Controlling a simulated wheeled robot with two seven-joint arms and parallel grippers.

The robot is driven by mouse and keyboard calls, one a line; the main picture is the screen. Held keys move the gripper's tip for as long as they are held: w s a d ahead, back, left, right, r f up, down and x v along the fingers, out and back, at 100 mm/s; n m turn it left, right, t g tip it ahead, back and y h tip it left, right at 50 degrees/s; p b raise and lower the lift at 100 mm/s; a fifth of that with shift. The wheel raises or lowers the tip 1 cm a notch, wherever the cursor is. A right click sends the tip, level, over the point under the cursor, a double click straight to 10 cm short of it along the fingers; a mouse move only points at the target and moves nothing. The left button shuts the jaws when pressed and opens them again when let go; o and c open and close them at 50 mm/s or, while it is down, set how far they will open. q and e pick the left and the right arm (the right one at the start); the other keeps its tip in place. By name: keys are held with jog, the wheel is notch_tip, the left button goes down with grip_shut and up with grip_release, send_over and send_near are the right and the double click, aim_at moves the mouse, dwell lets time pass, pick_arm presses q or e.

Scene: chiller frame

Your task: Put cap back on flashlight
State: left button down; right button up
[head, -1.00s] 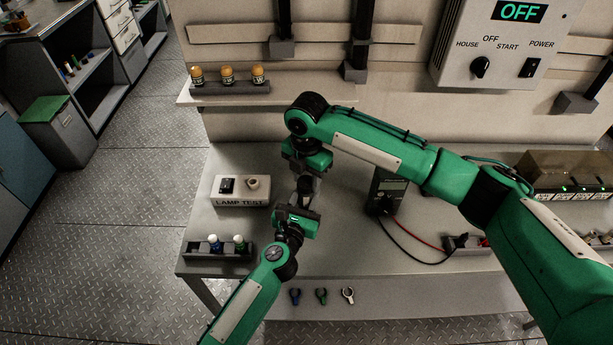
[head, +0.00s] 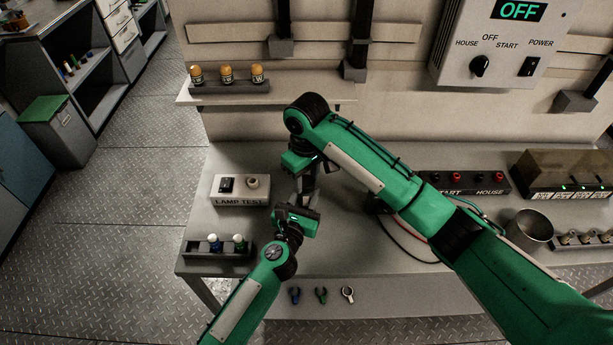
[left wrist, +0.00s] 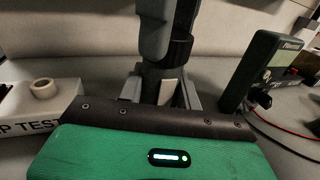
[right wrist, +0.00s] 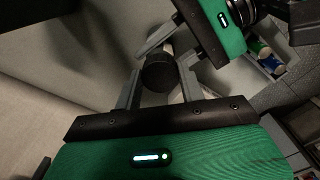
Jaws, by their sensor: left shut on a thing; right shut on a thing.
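My right gripper (head: 307,178) is above my left gripper (head: 298,208) over the bench, and the two are close together. My left gripper is shut on the flashlight (left wrist: 150,86), a dark upright cylinder between its fingers in the left wrist view. My right gripper is shut on the cap (right wrist: 160,74), a dark round piece between its fingers in the right wrist view. The cap is in line with the flashlight's upper end. The fingers hide the joint, so I cannot tell whether the two touch.
A multimeter (left wrist: 268,68) with leads stands to the right, mostly behind my right arm. A metal cup (head: 529,229) is farther right.

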jog(key=m, duration=0.5)
jog(key=shift+m, duration=0.4)
pick_arm(q)
jog(key=shift+f, duration=0.1)
pick_arm(e)
jog(key=m, duration=1.7)
jog(key=o, duration=1)
jog(key=shift+a, duration=0.1)
jog(key=shift+o, duration=0.2)
jog(key=shift+r, duration=2.25)
jog(key=shift+c, duration=0.5)
